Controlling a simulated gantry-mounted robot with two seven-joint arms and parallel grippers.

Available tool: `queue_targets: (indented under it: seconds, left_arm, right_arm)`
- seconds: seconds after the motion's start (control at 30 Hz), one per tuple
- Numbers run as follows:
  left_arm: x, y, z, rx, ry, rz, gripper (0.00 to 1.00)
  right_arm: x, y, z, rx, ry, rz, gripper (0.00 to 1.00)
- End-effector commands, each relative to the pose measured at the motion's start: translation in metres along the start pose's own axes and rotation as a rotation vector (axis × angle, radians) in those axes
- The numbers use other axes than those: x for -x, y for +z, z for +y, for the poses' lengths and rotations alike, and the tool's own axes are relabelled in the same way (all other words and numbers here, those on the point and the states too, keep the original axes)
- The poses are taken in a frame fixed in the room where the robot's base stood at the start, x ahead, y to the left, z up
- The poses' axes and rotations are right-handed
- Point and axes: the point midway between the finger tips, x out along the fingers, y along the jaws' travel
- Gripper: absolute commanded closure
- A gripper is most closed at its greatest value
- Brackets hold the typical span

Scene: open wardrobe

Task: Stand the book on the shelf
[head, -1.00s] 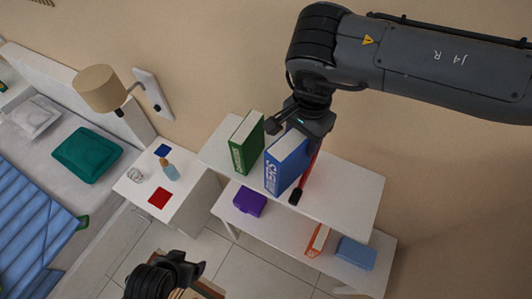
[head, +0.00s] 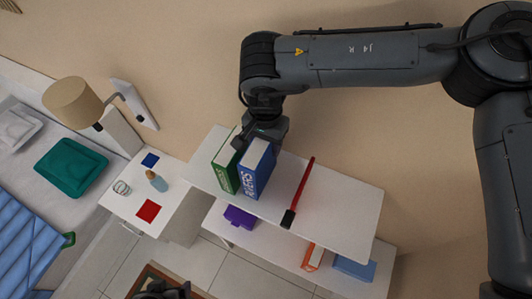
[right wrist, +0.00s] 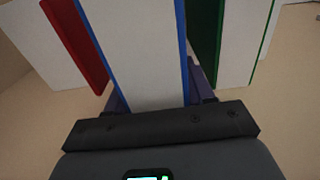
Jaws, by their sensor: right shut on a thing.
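The blue book (head: 256,172) is upright at the upper shelf (head: 335,215), its spine facing the front. My right gripper (head: 258,143) is shut on its back part from behind. In the right wrist view the blue book (right wrist: 137,50) sits between the two fingers (right wrist: 158,98). The green book (head: 226,174) stands close on its left; a narrow gap shows between them in the wrist view. I cannot tell whether the blue book's bottom touches the board. My left gripper (head: 162,291) is only partly in view at the bottom edge, and its jaws are unclear.
The lower shelf holds a purple box (head: 239,217), an orange-and-white book (head: 313,257) and a blue box (head: 354,267). A nightstand (head: 125,203) stands left. The upper shelf's right end is clear.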

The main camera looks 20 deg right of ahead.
Motion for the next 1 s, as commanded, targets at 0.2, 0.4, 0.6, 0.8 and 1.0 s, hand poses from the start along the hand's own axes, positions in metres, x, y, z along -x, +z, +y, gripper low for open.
queue_targets:
  seconds: [0.2,0.4,0.6,0.8,1.0]
  left_arm:
    - [0.005,-0.001,-0.002,-0.004,-0.004,-0.001,0.18]
    - [0.013,-0.003,-0.002,-0.006,-0.006,-0.001,0.18]
    - [0.017,-0.005,-0.002,-0.006,-0.006,-0.001,0.18]
    - [0.016,-0.004,-0.002,-0.005,-0.004,-0.001,0.18]
    - [0.013,-0.004,-0.001,0.000,0.000,-0.001,0.18]
  right_arm:
    - [-0.013,0.000,-0.001,0.001,-0.001,0.000,0.96]
    - [-0.030,0.001,0.000,0.001,0.001,-0.001,0.96]
    - [-0.049,0.001,-0.001,0.002,-0.001,0.000,0.96]
    - [-0.049,0.000,-0.001,0.001,-0.002,0.000,0.96]
    - [-0.054,0.000,-0.001,0.001,-0.001,0.000,0.46]
